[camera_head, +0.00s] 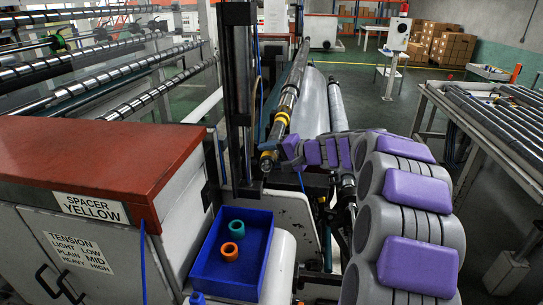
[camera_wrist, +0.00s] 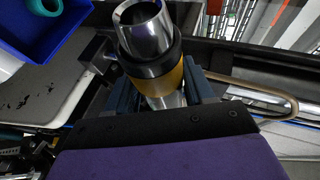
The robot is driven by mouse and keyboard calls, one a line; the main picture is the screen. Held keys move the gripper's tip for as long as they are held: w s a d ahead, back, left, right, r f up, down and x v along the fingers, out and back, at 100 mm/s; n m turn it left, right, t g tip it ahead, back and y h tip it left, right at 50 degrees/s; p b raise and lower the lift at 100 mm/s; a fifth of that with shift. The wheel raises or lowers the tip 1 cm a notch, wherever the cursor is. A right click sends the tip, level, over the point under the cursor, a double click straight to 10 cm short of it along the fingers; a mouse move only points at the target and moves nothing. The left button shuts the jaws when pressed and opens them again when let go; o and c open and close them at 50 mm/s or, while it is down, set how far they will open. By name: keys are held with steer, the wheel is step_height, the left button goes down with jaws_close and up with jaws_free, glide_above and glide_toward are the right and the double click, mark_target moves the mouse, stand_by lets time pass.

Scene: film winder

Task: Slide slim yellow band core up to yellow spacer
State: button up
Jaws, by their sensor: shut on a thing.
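A long shaft (camera_head: 290,88) runs away from me at the centre. A broad yellow ring (camera_head: 282,117), apparently the yellow spacer, sits on it. Nearer the shaft's front end is a slim yellow band core (camera_head: 268,146), partly hidden by my gripper (camera_head: 274,139). In the wrist view, the yellow band core (camera_wrist: 168,84) has a black part beside the yellow and sits around the metal shaft end (camera_wrist: 143,28). My gripper's dark blue fingers (camera_wrist: 165,92) are shut on it from both sides. The gap between core and spacer is hard to judge.
A blue tray (camera_head: 262,282) holds a teal ring (camera_head: 237,231) and an orange ring (camera_head: 229,251). A red-topped cabinet (camera_head: 90,150) labelled SPACER YELLOW stands at left. A black upright post (camera_head: 238,90) stands close left of the shaft. A rack of rollers (camera_head: 490,115) is at right.

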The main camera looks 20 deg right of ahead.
steer(key=shift+a+f, duration=0.1)
steer(key=shift+f, duration=0.1)
steer(key=shift+c, duration=0.4)
steer(key=o, duration=0.5)
steer(key=shift+w, duration=0.15)
steer(key=c, duration=0.6)
steer(key=shift+w+d+p, duration=0.5)
steer(key=shift+w+d, duration=0.15)
steer(key=shift+w, duration=0.3)
steer(key=shift+w+d+p, duration=0.5)
steer(key=shift+w+d, duration=0.15)
steer(key=shift+w, duration=0.25)
steer(key=shift+w+d+p, duration=0.5)
steer(key=shift+w+d, duration=0.15)
steer(key=shift+w, duration=0.3)
steer(key=shift+c, duration=0.2)
steer(key=o, duration=1)
steer(key=shift+c, duration=0.2)
steer(key=o, duration=0.4)
steer(key=shift+d, duration=0.2)
steer(key=shift+a, duration=0.1)
steer(key=shift+s, duration=0.1)
